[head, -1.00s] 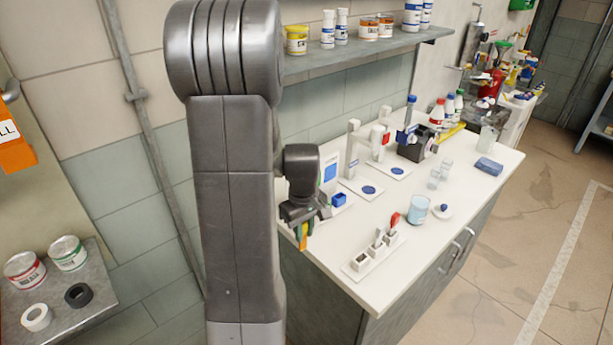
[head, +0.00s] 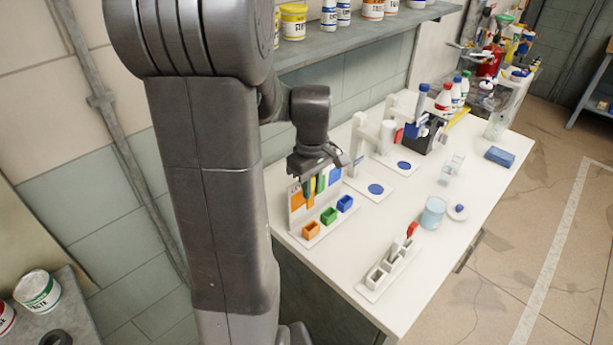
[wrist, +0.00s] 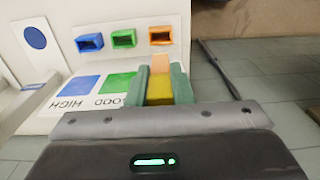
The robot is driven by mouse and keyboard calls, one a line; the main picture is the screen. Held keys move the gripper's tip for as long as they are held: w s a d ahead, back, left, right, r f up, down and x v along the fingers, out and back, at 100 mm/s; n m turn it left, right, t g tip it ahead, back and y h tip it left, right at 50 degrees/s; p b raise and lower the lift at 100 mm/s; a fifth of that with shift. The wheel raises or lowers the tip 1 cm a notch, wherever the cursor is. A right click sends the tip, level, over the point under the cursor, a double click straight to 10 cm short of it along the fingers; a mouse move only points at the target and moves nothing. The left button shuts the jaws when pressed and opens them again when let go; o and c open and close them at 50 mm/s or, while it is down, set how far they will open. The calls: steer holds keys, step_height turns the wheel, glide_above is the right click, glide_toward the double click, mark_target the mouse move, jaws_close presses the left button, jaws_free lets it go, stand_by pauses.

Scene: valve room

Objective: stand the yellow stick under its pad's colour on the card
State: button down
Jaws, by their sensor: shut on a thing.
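My gripper (head: 314,186) is shut on the yellow stick (wrist: 159,95), which shows between the green fingers in the wrist view. The stick's far end carries a pale orange pad (wrist: 160,65). In the head view the stick (head: 312,186) is in front of the upright card (head: 293,222), partly hidden by the gripper. The card has orange, green and blue patches. At its foot stand an orange holder (head: 311,230), a green holder (head: 329,215) and a blue holder (head: 345,203), all seemingly empty. The stick is above the holders, nearest the orange one.
A white slotted rack (head: 372,290) stands at the front, with a red-topped item (head: 411,229) at its far end. A glass of bluish liquid (head: 432,213) is beyond it. White stands with blue discs (head: 376,189) are behind. A shelf (head: 350,40) hangs above the bench.

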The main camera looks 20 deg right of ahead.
mark_target(313, 203)
steer(key=shift+s+f, duration=0.15)
steer(key=shift+s, duration=0.15)
steer(key=shift+w+f+b, duration=0.1)
steer(key=shift+f+b, duration=2)
steer(key=shift+f, duration=0.35)
steer(key=shift+f, duration=0.1)
steer(key=shift+f+b, duration=1.55)
steer(key=shift+f, duration=0.7)
stand_by(1.1)
steer(key=c, duration=1.2)
jaws_free()
steer(key=shift+r, duration=0.1)
step_height(313, 203, up, 14)
steer(key=shift+f, duration=0.2)
